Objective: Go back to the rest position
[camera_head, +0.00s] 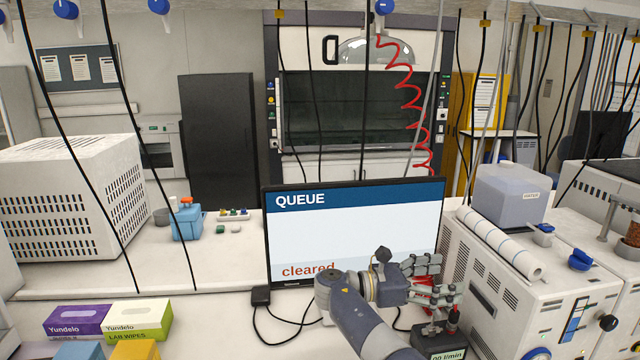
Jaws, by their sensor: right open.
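My right gripper (436,283) is in front of the lower right part of the monitor (355,235). Its fingers are spread and hold nothing that I can see. They are just above a small dark device (440,341) with a display reading "00 l/min"; whether they touch it I cannot tell. My right forearm comes up from the bottom edge and hides part of the monitor's lower edge. The monitor shows "QUEUE" and the word "cleared". My left gripper is not in view.
A white vented box (75,200) stands at the left. Wipes boxes (138,318) lie front left. A white reactor unit (525,300) with a water container (508,190) stands close on the right. Black cables hang across the view.

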